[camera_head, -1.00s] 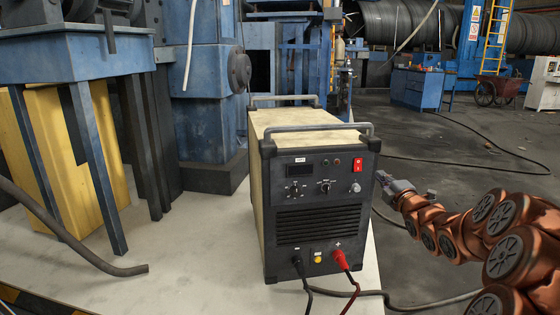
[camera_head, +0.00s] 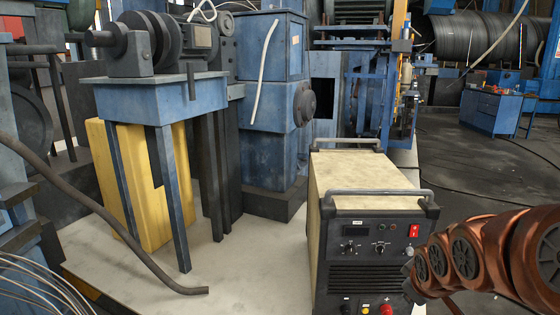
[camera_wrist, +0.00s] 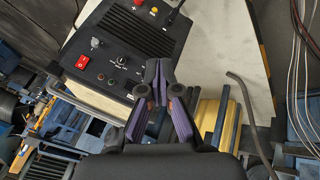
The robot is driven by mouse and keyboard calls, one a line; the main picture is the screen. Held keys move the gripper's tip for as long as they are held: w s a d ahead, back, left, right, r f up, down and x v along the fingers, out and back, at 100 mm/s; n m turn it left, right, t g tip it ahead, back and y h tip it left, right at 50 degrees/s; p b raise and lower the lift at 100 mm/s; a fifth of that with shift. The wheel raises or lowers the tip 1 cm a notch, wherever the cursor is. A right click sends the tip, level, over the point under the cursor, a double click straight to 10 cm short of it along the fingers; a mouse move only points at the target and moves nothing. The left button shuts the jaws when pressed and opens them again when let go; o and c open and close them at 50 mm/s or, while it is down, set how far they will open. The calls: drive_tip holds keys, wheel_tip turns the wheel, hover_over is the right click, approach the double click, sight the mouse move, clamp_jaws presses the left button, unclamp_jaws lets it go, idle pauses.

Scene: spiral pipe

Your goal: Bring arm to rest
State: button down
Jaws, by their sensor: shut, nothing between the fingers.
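My copper-coloured arm (camera_head: 465,255) reaches in from the right edge in the head view, bent, with its links close to the front right of the welding machine. My gripper (camera_wrist: 157,82) shows in the wrist view with its dark, purplish fingers together and nothing between them. The welding machine (camera_head: 375,245) stands upright on the pale floor plate, with a black front panel and a red switch (camera_head: 413,231). Its panel also fills the upper middle of the wrist view (camera_wrist: 125,45), beyond the fingertips. I cannot tell the gap between them. The gripper is not clear in the head view.
A blue motor stand (camera_head: 160,100) and a yellow block (camera_head: 135,190) stand left of the machine. A dark hose (camera_head: 110,235) curves over the pale plate (camera_head: 245,250). A blue cabinet (camera_head: 490,110) stands far right, with open grey floor before it.

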drive_tip(key=s+a+r+m+g+p, duration=0.2)
drive_tip(key=s+a+r+p, duration=0.1)
drive_tip(key=s, duration=0.6)
drive_tip(key=s+a+r+m+g+y+p, duration=0.1)
drive_tip(key=s+a+r+m+g+p, duration=0.1)
drive_tip(key=s, duration=0.7)
drive_tip(key=s+a+r+m+g+p, duration=0.2)
drive_tip(key=s+a+r+g+p, duration=0.1)
drive_tip(key=s, duration=0.7)
drive_tip(key=shift+a+r+g+p, duration=0.4)
drive_tip(key=shift+a+r+p, duration=0.3)
drive_tip(key=shift+a+p, duration=0.5)
